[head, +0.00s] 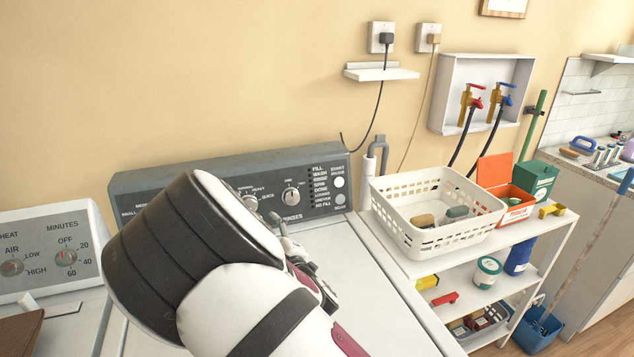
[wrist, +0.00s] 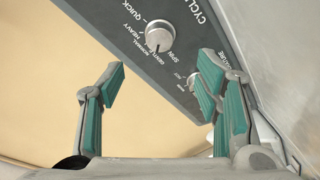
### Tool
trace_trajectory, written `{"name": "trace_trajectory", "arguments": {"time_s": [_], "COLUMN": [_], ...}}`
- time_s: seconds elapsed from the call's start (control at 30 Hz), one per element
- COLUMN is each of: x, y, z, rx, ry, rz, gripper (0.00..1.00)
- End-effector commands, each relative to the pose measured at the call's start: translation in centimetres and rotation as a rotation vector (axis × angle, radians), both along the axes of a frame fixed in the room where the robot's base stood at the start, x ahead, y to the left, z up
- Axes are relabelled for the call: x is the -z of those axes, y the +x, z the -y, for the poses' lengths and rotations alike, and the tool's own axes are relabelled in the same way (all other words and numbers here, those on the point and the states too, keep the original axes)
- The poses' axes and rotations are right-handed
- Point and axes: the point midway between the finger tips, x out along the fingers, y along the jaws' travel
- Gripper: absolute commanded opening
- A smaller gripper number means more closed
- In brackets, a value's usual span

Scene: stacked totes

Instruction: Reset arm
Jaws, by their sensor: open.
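My gripper (wrist: 158,95) is open and empty in the wrist view, its two teal-padded fingers apart. The washer's control panel (wrist: 205,50) lies beyond the fingers, with a round cycle knob (wrist: 160,36) above and between them. In the head view my arm reaches over the washer's top, and my gripper (head: 285,222) is partly hidden behind my wrist, near the panel (head: 155,190). A second knob (head: 290,196) shows on the panel to the right of my gripper. I cannot tell whether the fingers touch the panel.
A shelf unit (head: 385,243) stands right of the washer with a white basket (head: 395,226) on top. An orange box (head: 497,172) and green box (head: 535,180) stand beside it. A dryer panel (head: 45,250) is at left. The wall above the washer is mostly bare.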

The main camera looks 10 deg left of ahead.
Motion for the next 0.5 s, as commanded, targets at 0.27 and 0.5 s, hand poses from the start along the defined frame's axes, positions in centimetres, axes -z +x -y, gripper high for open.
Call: {"name": "trace_trajectory", "arguments": {"time_s": [0.27,0.5], "x": [-2.5,-5.8], "y": [3.2,5.6], "z": [4.7,12.2], "rx": [0.153,0.355], "ry": [0.046,0.122], "rz": [-0.126,-0.339], "gripper": [0.58,0.58]}}
